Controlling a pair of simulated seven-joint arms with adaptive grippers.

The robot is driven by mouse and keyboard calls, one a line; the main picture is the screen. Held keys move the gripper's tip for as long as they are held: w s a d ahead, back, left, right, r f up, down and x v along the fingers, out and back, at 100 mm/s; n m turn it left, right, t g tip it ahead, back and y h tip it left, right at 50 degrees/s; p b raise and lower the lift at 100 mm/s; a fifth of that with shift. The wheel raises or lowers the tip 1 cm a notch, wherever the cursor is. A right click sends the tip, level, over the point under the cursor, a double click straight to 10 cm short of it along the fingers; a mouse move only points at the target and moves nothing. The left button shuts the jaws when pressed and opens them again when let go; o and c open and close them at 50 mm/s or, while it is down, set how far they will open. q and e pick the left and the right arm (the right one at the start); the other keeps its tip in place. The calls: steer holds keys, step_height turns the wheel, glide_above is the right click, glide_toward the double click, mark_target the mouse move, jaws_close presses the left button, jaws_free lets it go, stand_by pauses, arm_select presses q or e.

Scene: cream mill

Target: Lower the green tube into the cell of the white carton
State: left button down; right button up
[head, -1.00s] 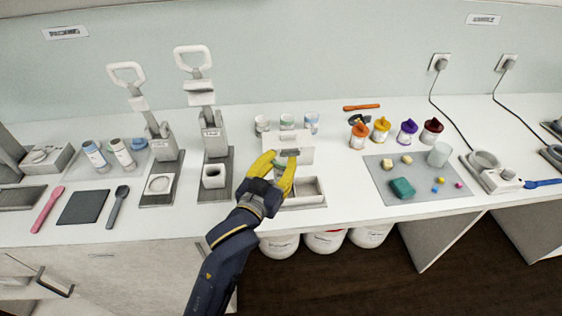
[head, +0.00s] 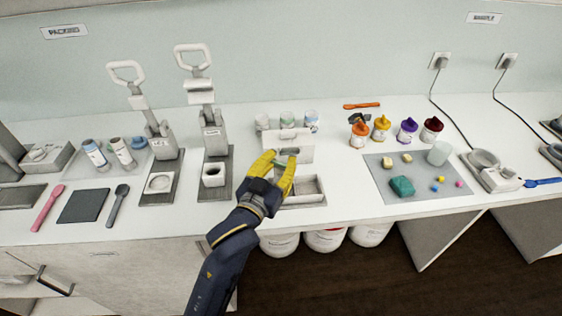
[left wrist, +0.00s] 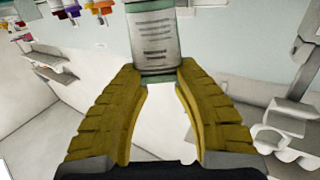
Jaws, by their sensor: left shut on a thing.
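My left gripper (head: 281,161) has yellow fingers and is shut on the green tube (head: 283,164), which shows in the head view only as a small green strip between the fingertips. In the left wrist view, the fingers (left wrist: 160,78) close on the tube (left wrist: 155,40), which has a pale printed label and a green end band. The white carton (head: 322,190) lies open on the counter, with its lid raised behind. The gripper is over the carton's left part and hides the cells there. I cannot tell whether the tube is inside a cell. My right gripper is not in view.
Several small jars (head: 311,119) stand behind the carton's lid. A grey press (head: 214,150) stands close to the left. A grey mat (head: 410,203) with blocks is at the right. White tubs (head: 325,240) stand below the counter edge. Bare counter lies between carton and mat.

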mark_target(278, 177)
arm_select(q)
steer(key=shift+f, duration=1.75)
stand_by(1.2)
steer(key=c, duration=0.9)
jaws_free()
steer(key=shift+f, duration=0.1)
steer(key=shift+c, duration=0.2)
step_height(278, 177, up, 6)
steer(key=shift+r, duration=0.2)
